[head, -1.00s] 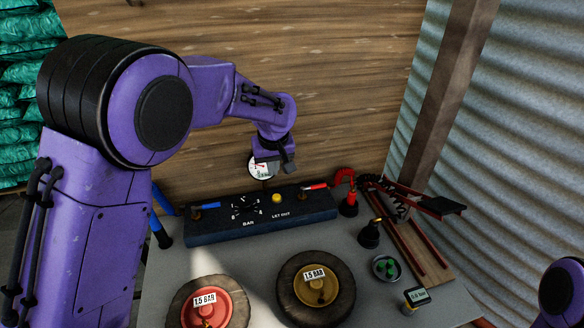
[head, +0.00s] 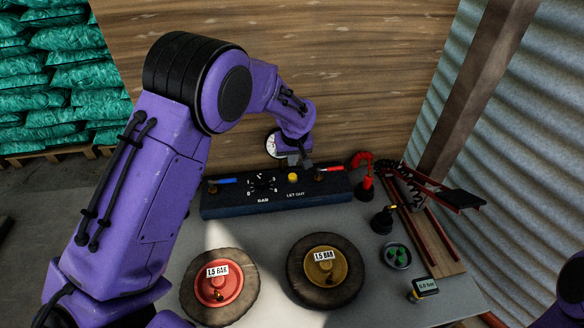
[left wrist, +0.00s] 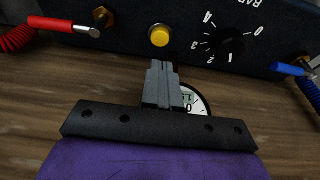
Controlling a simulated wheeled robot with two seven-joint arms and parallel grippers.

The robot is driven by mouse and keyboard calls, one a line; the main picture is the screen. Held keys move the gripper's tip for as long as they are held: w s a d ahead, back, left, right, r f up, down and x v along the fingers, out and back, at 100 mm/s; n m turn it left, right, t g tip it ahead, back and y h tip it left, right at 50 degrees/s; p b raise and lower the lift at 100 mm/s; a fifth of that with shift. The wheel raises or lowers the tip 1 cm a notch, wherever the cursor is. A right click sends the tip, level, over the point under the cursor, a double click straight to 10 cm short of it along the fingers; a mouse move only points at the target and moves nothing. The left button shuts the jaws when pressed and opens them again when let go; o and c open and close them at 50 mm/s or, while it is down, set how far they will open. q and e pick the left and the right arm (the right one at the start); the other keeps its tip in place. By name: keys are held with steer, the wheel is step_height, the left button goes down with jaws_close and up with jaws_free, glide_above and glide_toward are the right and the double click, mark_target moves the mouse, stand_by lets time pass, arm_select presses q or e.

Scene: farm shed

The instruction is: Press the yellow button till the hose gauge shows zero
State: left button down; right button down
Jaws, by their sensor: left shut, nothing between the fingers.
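The yellow button (head: 292,178) sits on the top face of the dark blue box (head: 225,205), above the words LET OUT. It also shows in the left wrist view (left wrist: 159,36). My left gripper (head: 306,164) is shut and empty, just behind the button in the head view. In the left wrist view its fingertips (left wrist: 161,66) point at the button with a small gap between. The round white gauge (head: 275,145) stands behind the box, partly hidden by my left gripper; in the left wrist view the fingers cover part of it (left wrist: 201,105). Its reading is not clear.
A black dial (head: 263,185) and blue and red-handled hose ends flank the button. Two wheels, red-hubbed (head: 190,290) and yellow-hubbed (head: 298,280), lie in front, each labelled 1.5 BAR. A small 0.0 bar display (head: 426,286), a green-filled dish (head: 397,268) and a red-railed stand are on the right.

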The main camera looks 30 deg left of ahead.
mark_target(291, 175)
arm_select(q)
steer(key=x, duration=0.3)
steer(key=p+x, duration=0.1)
steer(key=x, duration=0.1)
steer(key=shift+s+d+f, duration=0.1)
steer(key=shift+s+d, duration=0.25)
steer(key=shift+s, duration=0.05)
steer(key=shift+f, duration=0.1)
